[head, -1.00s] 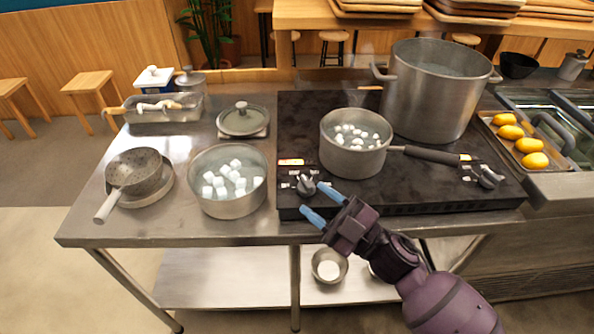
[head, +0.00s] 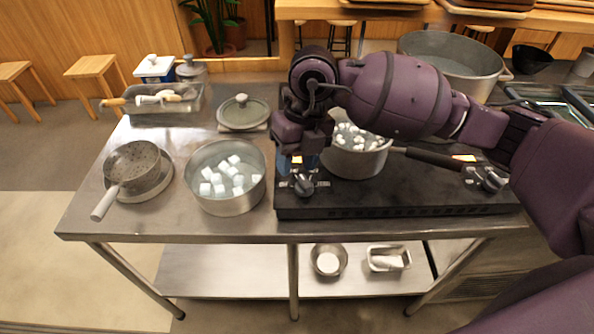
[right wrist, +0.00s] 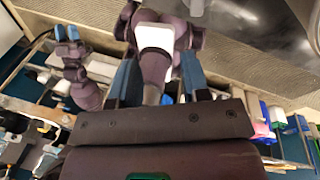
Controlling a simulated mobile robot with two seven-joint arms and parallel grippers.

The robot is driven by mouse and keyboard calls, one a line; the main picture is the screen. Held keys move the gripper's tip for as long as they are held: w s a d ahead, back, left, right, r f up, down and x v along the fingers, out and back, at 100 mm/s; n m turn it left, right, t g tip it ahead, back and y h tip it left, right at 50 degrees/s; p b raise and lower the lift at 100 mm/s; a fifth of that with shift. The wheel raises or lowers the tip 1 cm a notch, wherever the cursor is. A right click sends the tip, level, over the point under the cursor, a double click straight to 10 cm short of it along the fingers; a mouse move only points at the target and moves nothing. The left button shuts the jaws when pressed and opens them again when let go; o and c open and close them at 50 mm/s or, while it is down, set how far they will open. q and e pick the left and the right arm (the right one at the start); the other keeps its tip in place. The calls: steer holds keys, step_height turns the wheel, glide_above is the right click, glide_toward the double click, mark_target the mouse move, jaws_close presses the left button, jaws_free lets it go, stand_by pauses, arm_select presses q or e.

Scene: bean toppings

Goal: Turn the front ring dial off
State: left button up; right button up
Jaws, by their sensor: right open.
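The stove (head: 400,195) has a left dial (head: 303,184) and a right dial (head: 491,180) on its front edge. I cannot tell from markings which one is the front ring's. My right gripper (head: 299,166) reaches over the stove and points down just behind the left dial. Its blue fingers are apart, partly hidden by the wrist; contact with the dial is not clear. In the right wrist view the open fingers (right wrist: 160,75) show, but no dial. Another purple gripper with two separated blue fingers (right wrist: 67,33), apparently my left, shows there.
A saucepan (head: 352,163) with white cubes is on the stove beside my gripper, partly behind my arm. A large pot (head: 455,52) stands behind. A pot of cubes (head: 228,200) is left of the stove, with a lid (head: 243,113) behind it.

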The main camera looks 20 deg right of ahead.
mark_target(305, 181)
steer(key=w+d+r+t+h, duration=0.1)
steer(key=w+d+r+h, duration=0.1)
steer(key=w+d, duration=0.1)
steer(key=shift+m, duration=0.3)
steer(key=f, duration=1)
steer(key=shift+s+a+f+b, duration=0.15)
steer(key=shift+a+f+b, duration=0.15)
steer(key=shift+f, duration=0.1)
jaws_close()
